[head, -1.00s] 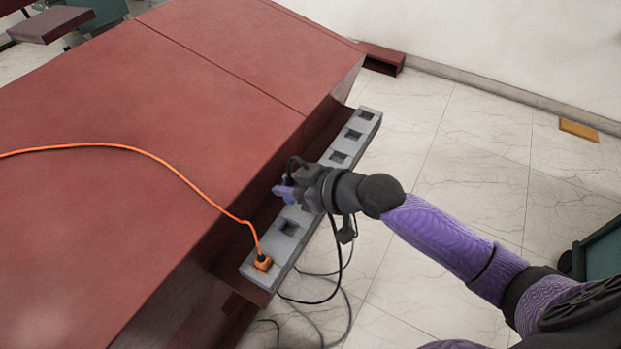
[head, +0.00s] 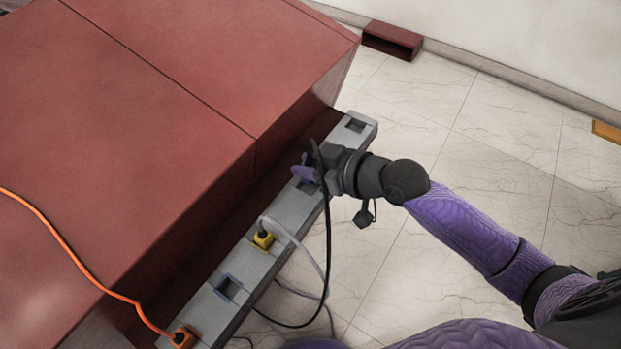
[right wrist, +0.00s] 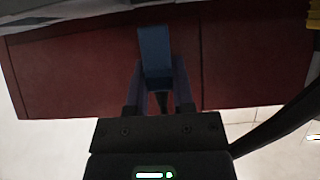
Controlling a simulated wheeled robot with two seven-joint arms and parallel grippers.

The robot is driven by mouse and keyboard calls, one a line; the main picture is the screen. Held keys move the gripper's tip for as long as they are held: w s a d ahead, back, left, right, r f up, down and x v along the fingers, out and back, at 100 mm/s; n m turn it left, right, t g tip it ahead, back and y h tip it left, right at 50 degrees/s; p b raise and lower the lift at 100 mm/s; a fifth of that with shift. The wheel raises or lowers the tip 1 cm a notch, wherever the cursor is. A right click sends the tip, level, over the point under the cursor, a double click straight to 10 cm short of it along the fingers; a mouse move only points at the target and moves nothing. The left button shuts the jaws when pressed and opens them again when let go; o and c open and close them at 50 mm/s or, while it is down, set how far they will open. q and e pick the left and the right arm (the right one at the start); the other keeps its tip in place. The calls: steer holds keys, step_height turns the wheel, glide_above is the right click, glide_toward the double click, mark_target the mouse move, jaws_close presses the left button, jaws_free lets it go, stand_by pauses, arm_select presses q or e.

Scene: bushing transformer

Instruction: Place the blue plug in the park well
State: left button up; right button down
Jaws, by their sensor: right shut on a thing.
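My right gripper (head: 304,172) hangs over the far half of the grey strip of wells (head: 285,215). It is shut on the blue plug (right wrist: 155,57), which shows between the fingers in the right wrist view. In the head view the gripper hides the plug, and a black cable hangs from there. A dark well (head: 308,186) shows partly beside the fingers. Another empty well (head: 355,125) is at the strip's far end. I cannot tell which is the park well, nor whether the plug touches the strip. My left gripper is not in view.
A yellow plug (head: 263,239) and an orange plug (head: 184,337) sit in nearer wells. An empty blue-edged well (head: 229,288) lies between them. A large red block (head: 150,130) stands left of the strip. Loose cables hang on its right, over open tiled floor.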

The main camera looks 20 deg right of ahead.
step_height(320, 180, down, 4)
steer(key=shift+b, duration=0.9)
steer(key=shift+r, duration=0.2)
steer(key=c, duration=0.9)
jaws_free()
steer(key=shift+f, duration=0.1)
steer(key=o, duration=0.4)
